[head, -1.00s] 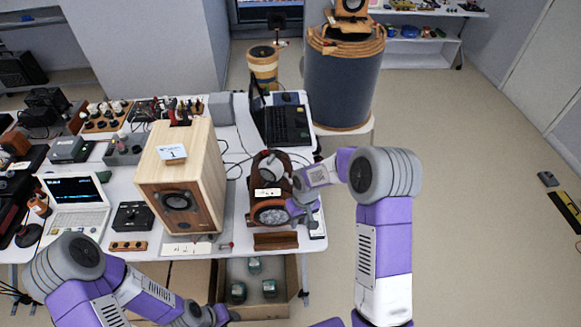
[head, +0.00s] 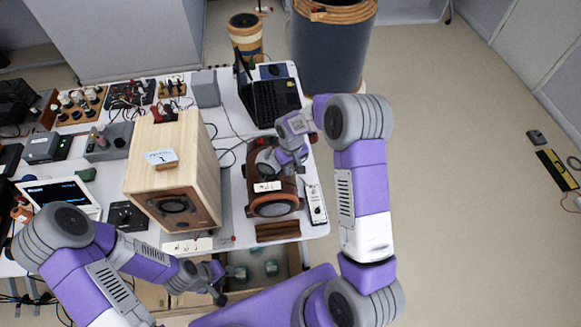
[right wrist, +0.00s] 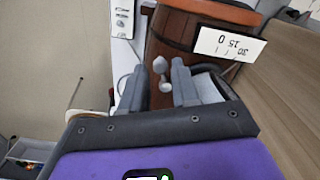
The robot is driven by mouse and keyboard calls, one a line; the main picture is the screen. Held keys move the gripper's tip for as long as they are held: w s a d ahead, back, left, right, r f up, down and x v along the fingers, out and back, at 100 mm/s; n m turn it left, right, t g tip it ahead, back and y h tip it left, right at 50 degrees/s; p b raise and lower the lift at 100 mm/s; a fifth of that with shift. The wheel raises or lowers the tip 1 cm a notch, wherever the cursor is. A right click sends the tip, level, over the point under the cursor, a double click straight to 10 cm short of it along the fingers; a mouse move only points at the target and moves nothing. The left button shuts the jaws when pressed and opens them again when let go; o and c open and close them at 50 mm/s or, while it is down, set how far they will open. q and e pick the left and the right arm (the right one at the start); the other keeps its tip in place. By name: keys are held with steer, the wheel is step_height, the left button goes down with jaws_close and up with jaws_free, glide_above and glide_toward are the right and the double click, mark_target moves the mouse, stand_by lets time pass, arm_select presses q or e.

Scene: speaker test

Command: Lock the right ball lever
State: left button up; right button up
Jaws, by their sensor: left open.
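A brown barrel-shaped wooden speaker (head: 258,181) with a white label lies on the table. It also fills the upper middle of the right wrist view (right wrist: 172,40). There a small grey ball lever (right wrist: 160,66) shows against its wood, between my right gripper's fingers. My right gripper (right wrist: 159,72) is open, with a finger on each side of the lever; contact cannot be told. In the head view my right gripper (head: 290,163) is over the barrel's right side and hides the lever. My left gripper (head: 221,283) is open and empty, low at the table's front edge.
A tall wooden box speaker (head: 195,150) stands left of the barrel. A laptop (head: 268,105) is behind it, and a white switch panel (head: 316,205) lies right of it. A brown wooden block (head: 278,230) lies in front.

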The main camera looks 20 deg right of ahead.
steer(key=shift+w+f, duration=0.1)
steer(key=shift+f, duration=1)
steer(key=shift+c, duration=0.3)
jaws_close()
